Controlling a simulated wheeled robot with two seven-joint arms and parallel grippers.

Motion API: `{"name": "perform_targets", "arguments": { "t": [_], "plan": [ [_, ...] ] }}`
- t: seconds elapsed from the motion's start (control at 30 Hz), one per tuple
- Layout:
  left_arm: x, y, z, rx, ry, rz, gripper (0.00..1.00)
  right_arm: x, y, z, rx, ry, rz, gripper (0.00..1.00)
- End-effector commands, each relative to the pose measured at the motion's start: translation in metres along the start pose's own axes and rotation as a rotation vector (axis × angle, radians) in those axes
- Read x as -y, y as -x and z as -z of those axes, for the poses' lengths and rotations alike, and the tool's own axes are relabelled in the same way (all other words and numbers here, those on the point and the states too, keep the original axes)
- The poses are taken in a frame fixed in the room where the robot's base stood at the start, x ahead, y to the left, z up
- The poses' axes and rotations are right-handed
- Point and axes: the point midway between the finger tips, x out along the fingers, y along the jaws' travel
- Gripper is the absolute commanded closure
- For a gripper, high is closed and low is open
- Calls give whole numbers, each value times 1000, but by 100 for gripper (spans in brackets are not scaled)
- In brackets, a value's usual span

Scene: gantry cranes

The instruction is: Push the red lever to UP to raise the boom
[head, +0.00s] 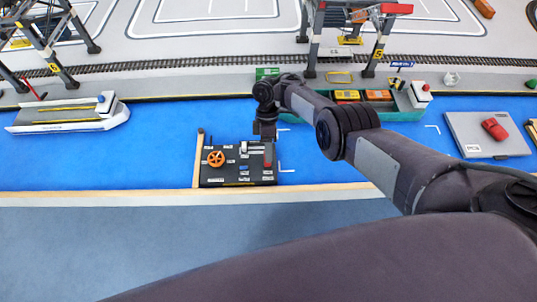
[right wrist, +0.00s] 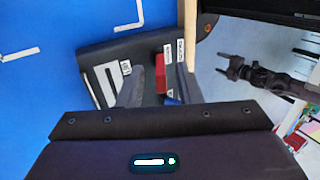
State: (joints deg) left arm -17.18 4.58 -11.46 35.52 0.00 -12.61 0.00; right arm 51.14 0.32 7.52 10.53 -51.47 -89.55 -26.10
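The red lever (head: 267,157) stands at the right side of the black control panel (head: 225,180), which sits at the near edge of the blue strip. In the right wrist view the red lever (right wrist: 159,75) shows between the two dark fingers of my right gripper (right wrist: 160,88). Those fingers are apart, with the lever in the gap; I cannot tell whether either touches it. In the head view my right gripper (head: 265,134) hangs just above the lever. My left gripper (right wrist: 234,67) shows small in the right wrist view, fingers apart and empty, away from the panel.
An orange wheel (head: 216,158) and a white-marked slot share the panel. A wooden rail (head: 100,198) runs along the near edge. A white boat (head: 70,116) lies left, a green container ship (head: 400,115) behind my right arm, and a grey platform with a red car (head: 494,129) right.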

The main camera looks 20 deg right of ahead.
Motion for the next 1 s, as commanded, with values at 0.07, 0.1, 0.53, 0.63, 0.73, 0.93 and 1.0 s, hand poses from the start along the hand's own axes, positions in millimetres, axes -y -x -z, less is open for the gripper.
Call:
{"name": "perform_targets", "arguments": {
  "t": [0.07, 0.1, 0.53, 0.63, 0.73, 0.93, 1.0],
  "plan": [
    [0, 1, 0, 0, 0, 0, 30, -1, 17, 0, -2, 1, -3, 68],
    [0, 1, 0, 0, 0, 0, 30, 0, 24, 0, -2, 0, -2, 68],
    [0, 0, 0, 0, 0, 0, 30, 0, 54, 0, 1, 1, 1, 68],
    [0, 0, 0, 0, 0, 0, 30, 0, 54, 0, 1, 1, 1, 68],
    [0, 0, 0, 0, 0, 0, 30, 0, 54, 0, 1, 1, 1, 68],
    [0, 0, 0, 0, 0, 0, 30, 0, 54, 0, 1, 1, 1, 68],
    [0, 0, 0, 0, 0, 0, 30, 0, 54, 0, 1, 1, 1, 68]
  ]
}}
